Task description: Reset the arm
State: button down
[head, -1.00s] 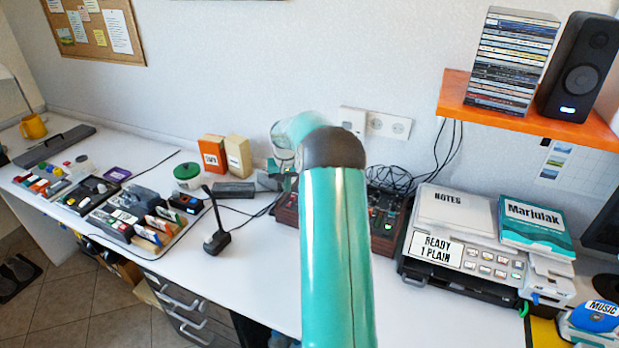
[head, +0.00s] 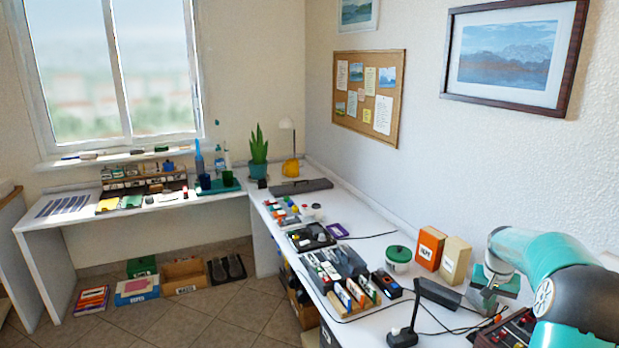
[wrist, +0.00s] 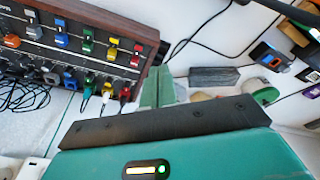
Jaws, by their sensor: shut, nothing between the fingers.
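My teal arm enters at the lower right of the head view. Its gripper (head: 482,296) points down over the desk, partly hidden behind the arm. In the wrist view my gripper's two green fingers (wrist: 158,88) lie side by side, shut and empty, beyond the dark edge of the teal wrist housing. The fingers are beside the mixer (wrist: 75,45) with coloured plugs; I cannot tell the exact gap.
The mixer also shows at the head view's lower right edge (head: 508,332). Near the arm stand an orange box (head: 429,248), a cream box (head: 455,261), a green-lidded tub (head: 398,258) and a black microphone (head: 403,337). Open floor (head: 215,305) lies left of the desk.

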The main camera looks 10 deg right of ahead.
jog(key=s+a+r+n+t, duration=0.1)
jog(key=s+a+r+n, duration=0.15)
jog(key=a+r, duration=0.7)
jog(key=s+a+r+n+t, duration=0.1)
jog(key=s+a+r, duration=0.35)
jog(key=a, duration=0.95)
jog(key=s+a+r+n+t+y, duration=0.1)
jog(key=s+a+n, duration=0.3)
jog(key=s+a, duration=1.2)
jog(key=s+t, duration=0.1)
jog(key=s, duration=0.2)
jog(key=shift+s+a, duration=0.25)
jog(key=shift+s, duration=0.05)
